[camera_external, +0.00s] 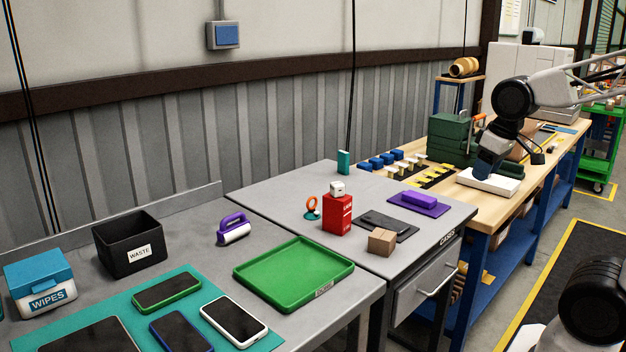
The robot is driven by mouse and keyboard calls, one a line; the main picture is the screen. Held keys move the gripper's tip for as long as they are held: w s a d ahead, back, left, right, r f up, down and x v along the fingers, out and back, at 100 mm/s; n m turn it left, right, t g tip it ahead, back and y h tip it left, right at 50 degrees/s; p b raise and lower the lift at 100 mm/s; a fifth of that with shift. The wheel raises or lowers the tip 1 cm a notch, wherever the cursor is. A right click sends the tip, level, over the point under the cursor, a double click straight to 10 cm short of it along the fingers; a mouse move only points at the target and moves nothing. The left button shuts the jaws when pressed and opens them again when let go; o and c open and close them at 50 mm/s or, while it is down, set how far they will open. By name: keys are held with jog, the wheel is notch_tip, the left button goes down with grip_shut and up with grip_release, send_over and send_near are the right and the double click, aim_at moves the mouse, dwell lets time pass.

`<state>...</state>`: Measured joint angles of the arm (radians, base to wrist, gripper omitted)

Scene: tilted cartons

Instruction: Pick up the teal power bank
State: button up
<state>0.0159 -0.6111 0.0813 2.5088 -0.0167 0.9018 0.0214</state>
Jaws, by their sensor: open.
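The teal power bank (343,162) stands upright on the grey table near its back edge, beyond the red box. It looks like a small narrow block and nothing hides it. My arm comes in from the right, and my gripper (536,153) hangs over the wooden bench at the right. The gripper is open, small and dark in the picture, and far to the right of the power bank. I see nothing held in it.
In front of the power bank stand a red box (337,215) with a white item on top and an orange-teal ring item (312,208). A purple block (419,204), black pad (387,224) and cardboard cube (381,242) lie nearby. Blue items (377,163) and a green case (455,137) stand right.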

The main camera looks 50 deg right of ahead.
jog(key=w+d+t, duration=0.1)
jog(key=w+d, duration=0.1)
jog(key=w, duration=0.7)
jog(key=w+d+t, duration=0.2)
jog(key=w+d, duration=0.1)
jog(key=w, duration=0.7)
jog(key=m+t+h, duration=0.1)
jog(key=t+h, duration=0.1)
jog(key=t, duration=0.2)
send_near(348, 154)
jog(key=s+a+r, duration=0.5)
jog(key=s+a, duration=0.2)
jog(key=s, duration=0.3)
jog(key=w+d+f+t, duration=0.3)
jog(key=w+d+f, duration=0.5)
jog(key=w, duration=0.5)
jog(key=shift+d+f+m, duration=0.2)
jog(key=shift+f+m, duration=0.2)
jog(key=shift+f, duration=0.25)
jog(key=shift+w, duration=0.2)
jog(key=shift+x, duration=1.2)
jog(key=shift+x, duration=2.55)
